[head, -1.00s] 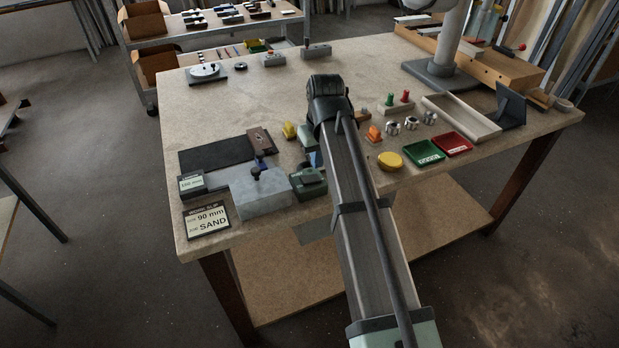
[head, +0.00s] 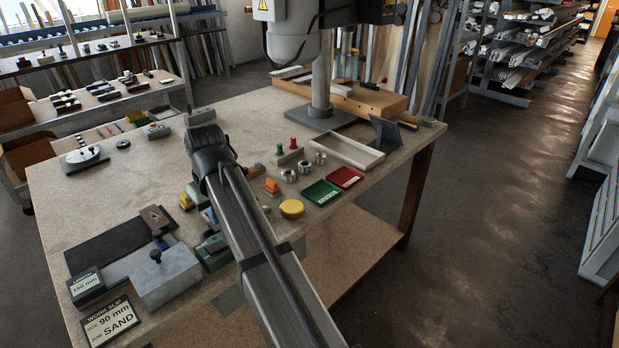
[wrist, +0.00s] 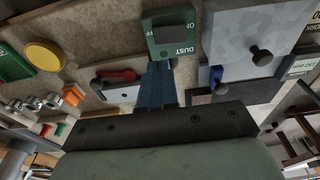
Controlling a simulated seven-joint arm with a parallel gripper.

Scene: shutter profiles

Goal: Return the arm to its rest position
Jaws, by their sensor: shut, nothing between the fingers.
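My arm (head: 255,240) reaches from the bottom of the head view over the workbench (head: 120,195) and bends down at its dark far joint. My gripper (wrist: 157,82) shows in the wrist view as narrow dark blue fingers set close together, shut and empty. Their tips point toward the green dust switch box (wrist: 172,35); I cannot tell whether they touch it. In the head view the arm hides most of the gripper, beside the green box (head: 212,252).
A grey block with a black knob (head: 165,278) and a work slip sign (head: 110,322) stand at the front left. A yellow disc (head: 291,208), green tray (head: 322,192) and red tray (head: 345,177) lie right of the arm. A grey column machine (head: 321,80) stands behind.

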